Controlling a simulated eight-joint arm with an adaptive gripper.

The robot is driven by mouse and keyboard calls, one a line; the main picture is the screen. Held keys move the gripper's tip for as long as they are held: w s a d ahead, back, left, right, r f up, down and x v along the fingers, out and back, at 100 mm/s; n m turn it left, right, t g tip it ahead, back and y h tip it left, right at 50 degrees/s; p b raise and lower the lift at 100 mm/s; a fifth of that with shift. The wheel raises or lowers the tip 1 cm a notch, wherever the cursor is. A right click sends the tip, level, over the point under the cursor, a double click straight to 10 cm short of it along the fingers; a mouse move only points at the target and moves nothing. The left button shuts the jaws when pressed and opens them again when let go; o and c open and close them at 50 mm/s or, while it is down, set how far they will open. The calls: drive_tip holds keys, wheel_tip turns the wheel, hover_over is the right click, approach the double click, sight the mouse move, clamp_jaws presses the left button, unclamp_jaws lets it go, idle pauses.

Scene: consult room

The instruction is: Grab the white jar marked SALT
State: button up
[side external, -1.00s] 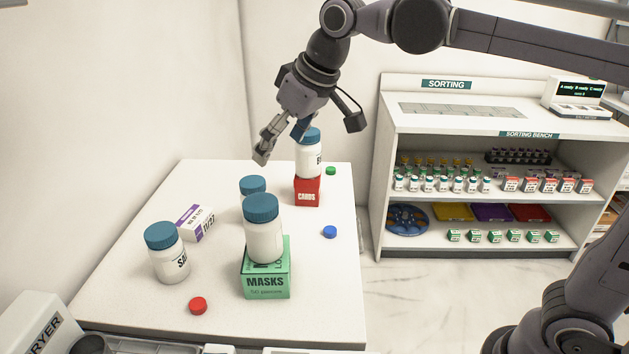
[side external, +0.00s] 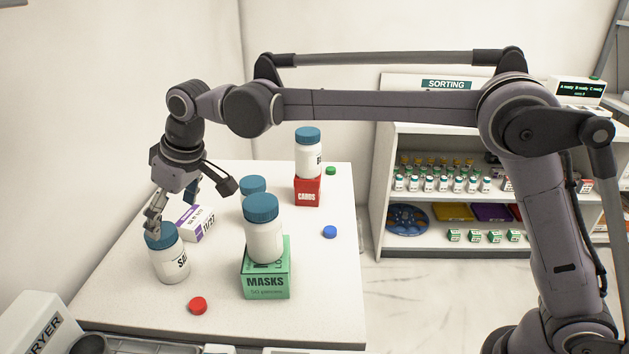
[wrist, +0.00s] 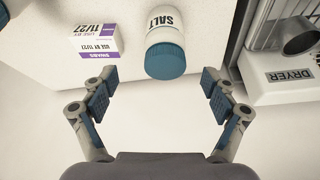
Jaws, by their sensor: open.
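The white jar marked SALT (side external: 170,264) stands upright with a blue lid at the front left of the table. In the wrist view the SALT jar (wrist: 165,42) shows at the top middle, its lid towards my gripper and its label readable. My gripper (side external: 172,217) is at the jar's lid in the side view, partly in front of it. In the wrist view my gripper (wrist: 155,92) is open and empty, with its fingers spread wider than the lid. The jar appears just beyond the fingertips, not between them. Whether anything touches cannot be told.
A swabs box (side external: 196,222) lies close behind the jar. A jar (side external: 264,237) stands on a green MASKS box (side external: 265,279), with another jar (side external: 253,187) behind. A third jar (side external: 308,158) stands on a red CARDS box (side external: 307,192). A red cap (side external: 198,306) lies in front. The dryer (wrist: 285,80) is nearby.

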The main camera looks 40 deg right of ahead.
sight(171, 230)
drive_tip(key=x, duration=0.5)
drive_tip(key=shift+w+a+f, duration=0.1)
drive_tip(key=shift+f, duration=0.3)
drive_tip(key=shift+a+x, duration=0.15)
drive_tip(key=shift+x, duration=1.2)
drive_tip(key=shift+a+x, duration=0.2)
drive_tip(key=shift+x, duration=1.15)
drive_tip(key=c, duration=1.3)
